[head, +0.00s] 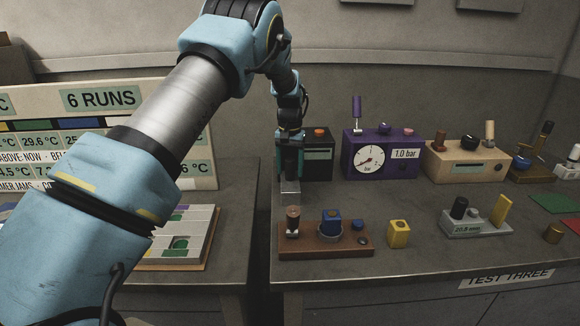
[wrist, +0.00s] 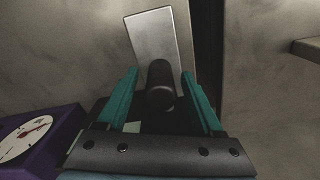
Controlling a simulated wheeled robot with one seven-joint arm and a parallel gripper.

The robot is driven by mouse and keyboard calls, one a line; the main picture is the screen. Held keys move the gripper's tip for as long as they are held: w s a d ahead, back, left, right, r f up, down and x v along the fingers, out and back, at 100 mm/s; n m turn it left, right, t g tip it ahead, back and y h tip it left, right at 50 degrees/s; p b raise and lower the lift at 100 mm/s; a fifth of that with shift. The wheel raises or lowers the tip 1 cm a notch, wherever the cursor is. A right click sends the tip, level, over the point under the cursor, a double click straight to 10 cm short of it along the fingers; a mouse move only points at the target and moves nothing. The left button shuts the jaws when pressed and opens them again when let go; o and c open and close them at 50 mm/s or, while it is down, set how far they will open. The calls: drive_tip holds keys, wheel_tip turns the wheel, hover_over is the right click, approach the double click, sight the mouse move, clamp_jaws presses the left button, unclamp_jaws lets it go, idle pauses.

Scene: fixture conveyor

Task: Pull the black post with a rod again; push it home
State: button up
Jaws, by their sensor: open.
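A black post (wrist: 160,88) shows in the wrist view, end towards the camera, between the two teal fingers of my gripper (wrist: 160,74). There is a visible gap on each side of it. A pale metal plate (wrist: 152,38) lies beyond the post. In the head view my gripper (head: 290,172) points down at the left side of a dark box (head: 318,163) with an orange knob, and the plate (head: 290,187) shows below the fingers. The post there is hidden behind my gripper. I cannot make out a rod. My gripper is open.
A purple gauge box (head: 381,158) stands close to the right of the dark box. A brown block with posts (head: 325,250) lies in front, with a yellow block (head: 399,234) beside it. A grey fixture (head: 478,228) carries another black post. A gap between tables is at left.

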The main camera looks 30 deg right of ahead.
drive_tip(key=shift+f, duration=0.5)
clamp_jaws()
idle(1.2)
